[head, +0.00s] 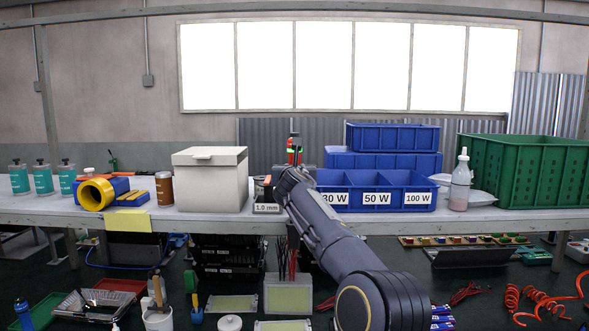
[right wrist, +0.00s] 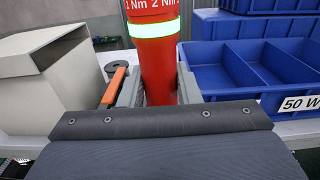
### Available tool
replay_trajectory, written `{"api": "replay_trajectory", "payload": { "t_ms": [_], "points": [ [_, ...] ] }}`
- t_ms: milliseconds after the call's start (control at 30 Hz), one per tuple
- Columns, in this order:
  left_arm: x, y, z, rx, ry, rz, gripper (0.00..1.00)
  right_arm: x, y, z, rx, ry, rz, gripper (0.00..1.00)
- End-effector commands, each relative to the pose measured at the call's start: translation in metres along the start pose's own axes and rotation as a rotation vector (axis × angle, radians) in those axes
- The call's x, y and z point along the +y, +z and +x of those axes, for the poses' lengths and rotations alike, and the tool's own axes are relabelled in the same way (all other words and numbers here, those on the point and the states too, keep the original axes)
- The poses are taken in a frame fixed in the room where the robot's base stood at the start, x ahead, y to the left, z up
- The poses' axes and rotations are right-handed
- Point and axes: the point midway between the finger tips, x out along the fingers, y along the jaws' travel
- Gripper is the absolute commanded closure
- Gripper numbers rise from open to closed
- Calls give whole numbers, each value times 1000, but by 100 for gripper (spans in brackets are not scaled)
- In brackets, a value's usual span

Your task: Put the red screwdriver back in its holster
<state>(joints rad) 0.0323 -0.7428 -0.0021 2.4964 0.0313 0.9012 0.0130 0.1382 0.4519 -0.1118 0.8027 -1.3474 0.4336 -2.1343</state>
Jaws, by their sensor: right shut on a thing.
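The red screwdriver (head: 294,158) stands upright above the workbench in the head view, with a bright band around it. In the right wrist view its red body (right wrist: 158,70) is large, with a pale reflective band and "1 Nm 2 Nm" lettering. My right gripper (right wrist: 160,92) is shut on it, one finger at each side. The screwdriver's lower end is hidden by the gripper. In the head view my right arm covers the gripper and part of the bench. I cannot make out a holster for certain. My left gripper is in neither view.
A cream lidded box (head: 210,182) stands left of my gripper. Blue bins (head: 376,198) labelled 30 W, 50 W and 100 W stand close on the right. A "1.0 mm" label (head: 266,208) sits at the bench front. A green crate (head: 530,172) is far right.

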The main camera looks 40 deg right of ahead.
Motion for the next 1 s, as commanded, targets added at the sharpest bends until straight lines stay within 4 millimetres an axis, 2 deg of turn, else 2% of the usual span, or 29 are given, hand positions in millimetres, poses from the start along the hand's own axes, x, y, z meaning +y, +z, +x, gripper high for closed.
{"api": "replay_trajectory", "payload": {
  "t_ms": [100, 267, 1000],
  "points": [
    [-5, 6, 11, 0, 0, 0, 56, 0, -13, -1, -3, 0, 0, 97],
    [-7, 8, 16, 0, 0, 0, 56, 0, -20, -1, -4, 0, 1, 97],
    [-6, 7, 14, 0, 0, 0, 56, 0, -20, -1, -3, 0, 1, 97]
  ]
}}
